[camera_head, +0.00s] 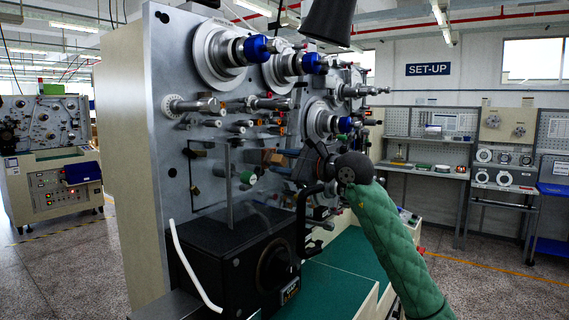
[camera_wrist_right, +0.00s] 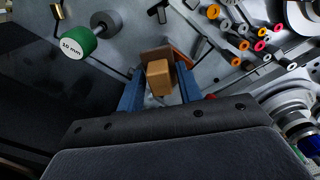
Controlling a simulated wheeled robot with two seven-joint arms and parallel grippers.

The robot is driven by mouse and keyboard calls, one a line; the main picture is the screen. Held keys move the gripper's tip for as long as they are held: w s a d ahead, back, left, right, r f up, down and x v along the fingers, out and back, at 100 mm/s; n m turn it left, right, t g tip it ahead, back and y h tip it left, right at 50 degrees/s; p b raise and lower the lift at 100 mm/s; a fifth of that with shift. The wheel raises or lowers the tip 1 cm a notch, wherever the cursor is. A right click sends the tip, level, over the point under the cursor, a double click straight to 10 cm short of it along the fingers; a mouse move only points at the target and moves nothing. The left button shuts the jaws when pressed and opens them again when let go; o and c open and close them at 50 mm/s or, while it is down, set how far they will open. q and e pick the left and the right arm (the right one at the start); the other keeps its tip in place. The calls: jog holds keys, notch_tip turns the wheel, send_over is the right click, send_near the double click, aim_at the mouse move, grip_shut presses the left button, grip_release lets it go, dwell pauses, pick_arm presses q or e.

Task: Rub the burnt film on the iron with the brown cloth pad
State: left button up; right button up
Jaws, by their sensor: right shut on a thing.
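My right gripper (camera_wrist_right: 160,72) has its two blue fingers closed on a small brown block-like pad (camera_wrist_right: 158,78), which I take as the brown cloth pad. A darker reddish-brown piece shows just past the pad's far end; I cannot tell what it is or whether they touch. In the head view the right gripper (camera_head: 277,155) is at the winding machine's front panel, partly hidden by the wrist. I cannot make out the iron or its burnt film for certain in either view. My left gripper is not in view.
The winding machine (camera_head: 135,160) carries spindles, rollers and blue knobs close above the gripper. A green roller marked 10 mm (camera_wrist_right: 78,43) is left of the fingers in the wrist view. A black box (camera_head: 225,262) stands below, beside a green work surface (camera_head: 340,262).

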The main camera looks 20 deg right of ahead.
jog(key=shift+w+a, duration=0.35)
jog(key=shift+w, duration=0.1)
dwell(0.3)
jog(key=shift+b, duration=1.45)
jog(key=shift+w, duration=0.1)
jog(key=shift+f, duration=0.1)
dwell(0.3)
